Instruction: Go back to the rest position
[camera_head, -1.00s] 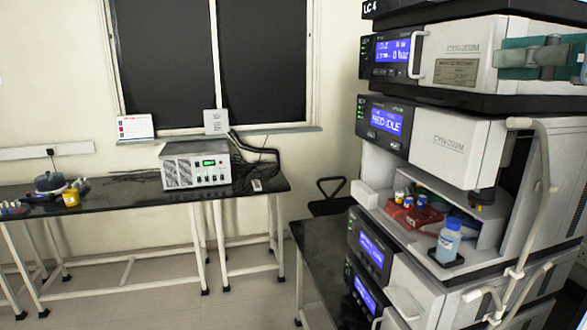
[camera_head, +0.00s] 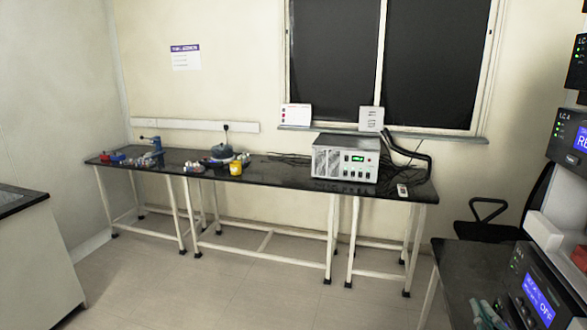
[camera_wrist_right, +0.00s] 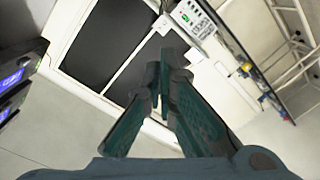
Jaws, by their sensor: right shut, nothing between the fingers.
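My right gripper (camera_head: 487,314) shows at the bottom right edge of the head view as teal fingers, low in front of the instrument stack. In the right wrist view its two teal fingers (camera_wrist_right: 164,80) come together at the tips, shut with nothing between them. The rest of the right arm is out of the head view. My left gripper is in neither view.
A column stack of instruments (camera_head: 540,290) with blue displays stands at the right edge. A black-topped bench (camera_head: 270,178) along the back wall carries a grey power unit (camera_head: 346,160) and a yellow container (camera_head: 235,168). A counter (camera_head: 30,255) stands at left. The middle floor is clear.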

